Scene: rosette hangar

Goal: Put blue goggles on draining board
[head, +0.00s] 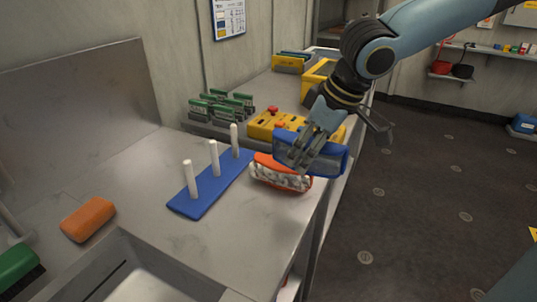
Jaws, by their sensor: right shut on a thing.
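The blue goggles (336,161) are in my right gripper (303,157), whose fingers are shut on them. They are above the right edge of the steel counter, and the fingers cover part of the lens. The draining board (250,222) appears to be the bare steel surface beside the sink; the goggles are over its far right part. An orange-topped object with a pale, mottled lower side (282,174) lies just below and left of the goggles. I cannot tell whether they touch. My left gripper is not in view.
A blue base with three white pegs (207,190) stands on the steel. An orange block (88,219) lies near the sink (150,284). The front right steel is clear.

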